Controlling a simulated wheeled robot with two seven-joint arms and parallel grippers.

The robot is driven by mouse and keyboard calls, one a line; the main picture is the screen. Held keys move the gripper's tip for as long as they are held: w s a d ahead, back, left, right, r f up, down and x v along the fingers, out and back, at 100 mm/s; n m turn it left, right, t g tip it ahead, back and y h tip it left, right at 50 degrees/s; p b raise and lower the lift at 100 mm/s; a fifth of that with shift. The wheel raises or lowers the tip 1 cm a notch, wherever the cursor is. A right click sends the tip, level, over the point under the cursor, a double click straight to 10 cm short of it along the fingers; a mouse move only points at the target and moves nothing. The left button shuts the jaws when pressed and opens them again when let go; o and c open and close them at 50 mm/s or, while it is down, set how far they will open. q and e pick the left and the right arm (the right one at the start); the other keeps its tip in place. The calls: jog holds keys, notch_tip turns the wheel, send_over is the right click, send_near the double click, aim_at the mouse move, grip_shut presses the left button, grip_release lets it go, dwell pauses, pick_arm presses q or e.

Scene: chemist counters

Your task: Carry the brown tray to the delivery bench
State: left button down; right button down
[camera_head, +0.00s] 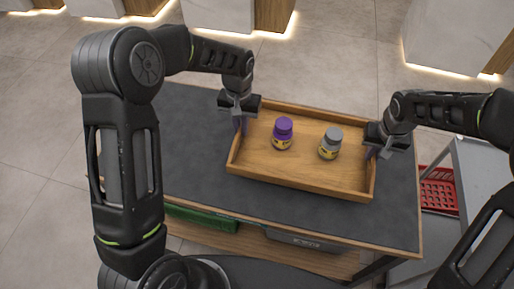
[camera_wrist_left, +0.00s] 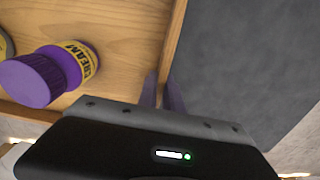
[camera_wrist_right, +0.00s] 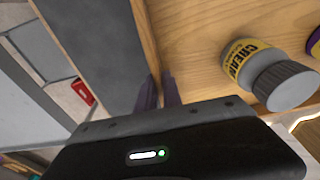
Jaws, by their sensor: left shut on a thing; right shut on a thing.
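The brown wooden tray (camera_head: 290,180) is on or just above the dark table top; I cannot tell if it touches. A purple-capped jar (camera_head: 283,134) and a grey-capped jar (camera_head: 331,143) stand upright in it. My left gripper (camera_head: 239,124) is shut on the tray's left wall, and the wall shows between its fingers in the left wrist view (camera_wrist_left: 163,92). My right gripper (camera_head: 371,152) is shut on the tray's right wall, also seen in the right wrist view (camera_wrist_right: 158,92). The purple jar (camera_wrist_left: 50,72) and grey jar (camera_wrist_right: 268,74) show in the wrist views.
The dark table top (camera_head: 185,150) has bare room left of the tray. A green crate (camera_head: 203,218) and a grey box (camera_head: 302,239) are below it. A red basket (camera_head: 437,190) is on a grey cart at right. Lit white counters (camera_head: 222,14) stand beyond open floor.

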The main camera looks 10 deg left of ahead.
aim_at(242, 137)
pick_arm(q)
jog(key=shift+f, duration=0.15)
pick_arm(e)
jog(key=shift+f, duration=0.2)
